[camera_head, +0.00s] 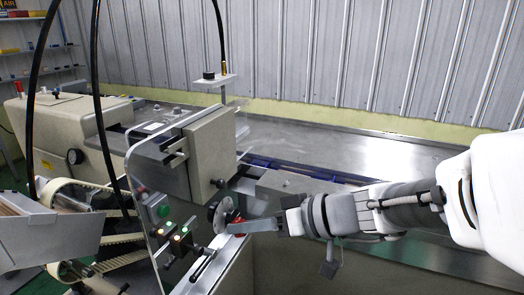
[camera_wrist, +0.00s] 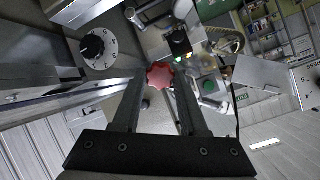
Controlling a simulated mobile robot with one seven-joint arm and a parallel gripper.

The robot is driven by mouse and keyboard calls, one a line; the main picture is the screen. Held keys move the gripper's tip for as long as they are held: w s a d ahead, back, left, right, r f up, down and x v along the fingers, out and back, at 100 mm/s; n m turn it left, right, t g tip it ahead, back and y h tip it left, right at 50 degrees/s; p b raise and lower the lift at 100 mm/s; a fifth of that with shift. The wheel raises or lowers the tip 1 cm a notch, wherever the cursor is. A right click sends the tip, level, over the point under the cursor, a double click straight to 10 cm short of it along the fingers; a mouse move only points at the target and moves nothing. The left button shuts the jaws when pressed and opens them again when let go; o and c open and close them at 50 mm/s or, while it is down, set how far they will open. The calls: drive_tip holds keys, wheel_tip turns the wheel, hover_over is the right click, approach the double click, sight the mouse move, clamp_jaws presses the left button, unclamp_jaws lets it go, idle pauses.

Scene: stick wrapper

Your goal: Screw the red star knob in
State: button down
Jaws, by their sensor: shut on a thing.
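The red star knob (camera_wrist: 160,75) shows in the wrist view between the tips of my gripper (camera_wrist: 160,88), with one finger on each side of it. My gripper is shut on it.
A black dial on a round marked plate (camera_wrist: 92,46) is left of the knob. Green and amber lit buttons (camera_head: 176,238) are on a panel left of my gripper. A clear guard (camera_head: 140,200) and a beige housing (camera_head: 210,155) stand close by. The steel table (camera_head: 330,145) behind is bare.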

sight(184, 155)
wheel_tip(184, 155, up, 12)
drive_tip(key=a+t+y, duration=0.1)
drive_tip(key=t+y, duration=0.1)
drive_tip(key=y, duration=0.3)
drive_tip(key=shift+a, duration=0.3)
drive_tip(key=shift+a+r, duration=0.1)
drive_tip(key=shift+a, duration=0.05)
drive_tip(key=shift+p+x, duration=0.7)
drive_tip(key=shift+x, duration=1.8)
drive_tip(key=shift+b, duration=0.7)
drive_tip(key=shift+w+a+b, duration=0.25)
drive_tip(key=shift+a+b, duration=0.3)
drive_tip(key=shift+b, duration=1.4)
drive_tip(key=shift+a+b, duration=0.15)
drive_tip(key=shift+b, duration=0.75)
idle(0.5)
